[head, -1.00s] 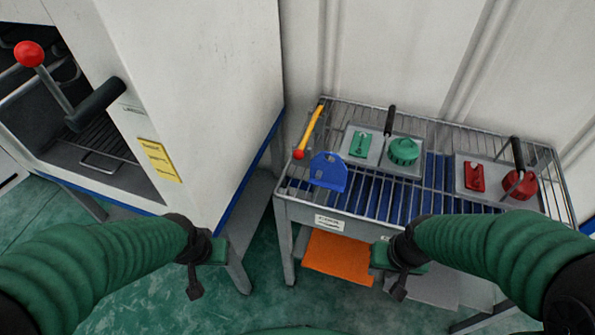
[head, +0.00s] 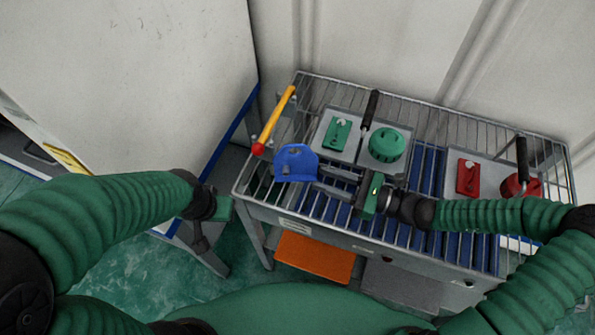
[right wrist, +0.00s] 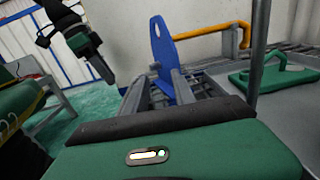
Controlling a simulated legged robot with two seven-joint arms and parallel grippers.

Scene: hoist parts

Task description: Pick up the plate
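The blue plate (head: 296,158) stands at the left front of the wire rack table, and its hole shows near the top in the right wrist view (right wrist: 160,45). My right gripper (head: 319,178) reaches in from the right with its fingers pointing at the plate. In the right wrist view its two fingers (right wrist: 160,88) are apart, with the plate's lower part in line with the gap between them. Whether they touch it cannot be told. My left gripper (head: 203,238) hangs left of the rack, and its fingers are too unclear to read.
Behind are a tray with green parts (head: 386,145) and a tray with red parts (head: 467,177). A white cabinet (head: 120,80) stands left. An orange sheet (head: 315,258) lies below.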

